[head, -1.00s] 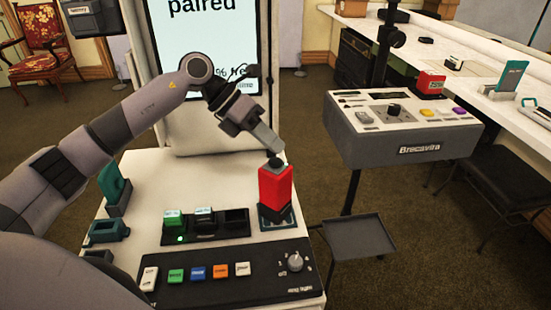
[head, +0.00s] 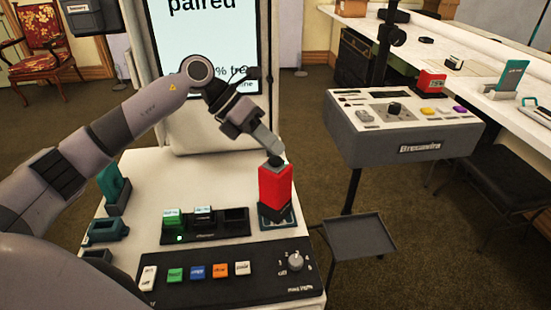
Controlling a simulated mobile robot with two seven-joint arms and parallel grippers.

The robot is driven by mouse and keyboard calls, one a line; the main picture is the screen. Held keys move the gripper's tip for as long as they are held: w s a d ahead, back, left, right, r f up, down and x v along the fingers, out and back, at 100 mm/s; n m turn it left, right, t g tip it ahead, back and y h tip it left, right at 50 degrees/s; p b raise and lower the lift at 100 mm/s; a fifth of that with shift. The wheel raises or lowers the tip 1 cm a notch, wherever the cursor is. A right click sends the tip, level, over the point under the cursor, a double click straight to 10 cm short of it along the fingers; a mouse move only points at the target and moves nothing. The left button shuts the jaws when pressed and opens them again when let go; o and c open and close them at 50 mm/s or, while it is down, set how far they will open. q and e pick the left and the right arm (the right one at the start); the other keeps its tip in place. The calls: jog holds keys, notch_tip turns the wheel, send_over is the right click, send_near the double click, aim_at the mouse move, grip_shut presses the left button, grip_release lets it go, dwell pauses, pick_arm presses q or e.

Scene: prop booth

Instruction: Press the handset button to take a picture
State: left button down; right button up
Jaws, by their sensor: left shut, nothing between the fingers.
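A red handset (head: 275,190) stands upright in a dark teal-edged base at the right side of the white counter. Its black top (head: 275,160) carries the button, which is mostly hidden by my fingertips. My left gripper (head: 274,151) is shut and empty. It points down at the handset's top, and its tips appear to touch it; I cannot tell whether the button is pressed down. A screen (head: 205,45) behind my arm shows the word "paired" and is partly covered by the arm. My right gripper is not in view.
A charger strip (head: 205,226) with a green light and a black panel (head: 220,283) with coloured buttons and a knob lie on the counter (head: 150,165). Teal holders (head: 115,185) stand at left. A grey console (head: 405,140) and small tray (head: 358,237) stand right, apart from the counter.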

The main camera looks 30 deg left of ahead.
aim_at(271, 158)
pick_arm(q)
jog(key=shift+f, duration=0.45)
dwell(0.6)
jog(key=shift+r, duration=0.1)
jog(key=shift+r+p, duration=0.45)
jog(key=shift+r, duration=0.3)
notch_tip(271, 158, up, 5)
jog(key=p, duration=0.4)
jog(key=shift+r, duration=0.1)
dwell(0.9)
